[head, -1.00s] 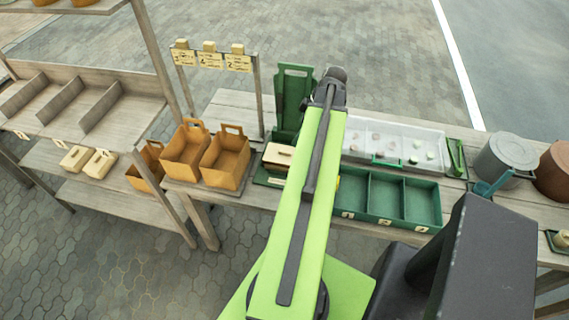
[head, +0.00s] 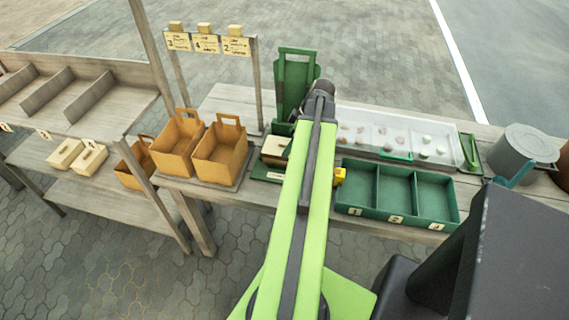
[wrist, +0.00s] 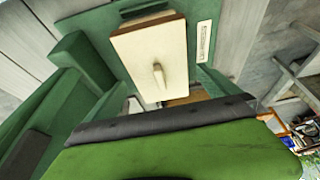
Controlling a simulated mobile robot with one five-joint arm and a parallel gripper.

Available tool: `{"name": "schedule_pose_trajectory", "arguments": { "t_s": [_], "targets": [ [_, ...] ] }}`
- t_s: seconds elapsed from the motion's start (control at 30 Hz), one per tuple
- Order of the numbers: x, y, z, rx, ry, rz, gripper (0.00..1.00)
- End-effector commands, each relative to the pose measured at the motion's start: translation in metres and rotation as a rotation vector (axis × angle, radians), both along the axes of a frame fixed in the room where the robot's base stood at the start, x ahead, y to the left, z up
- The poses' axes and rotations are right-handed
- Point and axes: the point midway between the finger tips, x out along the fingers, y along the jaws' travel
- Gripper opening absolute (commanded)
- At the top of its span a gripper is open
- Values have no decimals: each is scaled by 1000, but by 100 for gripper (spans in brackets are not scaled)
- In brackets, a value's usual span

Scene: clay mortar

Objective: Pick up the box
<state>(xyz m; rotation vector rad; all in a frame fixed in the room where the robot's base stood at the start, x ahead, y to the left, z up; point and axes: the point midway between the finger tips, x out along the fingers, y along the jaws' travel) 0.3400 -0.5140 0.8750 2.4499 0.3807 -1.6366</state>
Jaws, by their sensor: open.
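The box (head: 275,150) is a small cream block with a raised handle on its lid. In the head view it sits on a green base on the bench, just left of my arm, which partly hides it. In the wrist view the box (wrist: 150,55) shows its lid and knob-like handle close up, with a label strip beside it. My gripper (head: 320,92) is at the arm's far end; its jaws are hidden there. In the wrist view a green jaw with a dark edge fills the bottom, apart from the box's handle. My gripper is open.
A tall green panel (head: 294,85) stands behind the box. Two tan bags (head: 220,150) stand to its left. A green three-compartment tray (head: 395,208) and a clear-lidded tray (head: 375,128) lie right of my arm. A grey pot (head: 523,150) stands farther right.

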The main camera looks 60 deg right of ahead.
Motion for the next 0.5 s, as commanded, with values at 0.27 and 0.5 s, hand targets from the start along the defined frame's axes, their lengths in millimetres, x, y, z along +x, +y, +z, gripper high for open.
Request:
{"name": "schedule_pose_trajectory", "arguments": {
  "t_s": [0.27, 0.5],
  "targets": [
    [8, 2, -27, 0, 0, 0, 100],
    [18, 5, -49, -1, 0, -1, 100]
  ]
}}
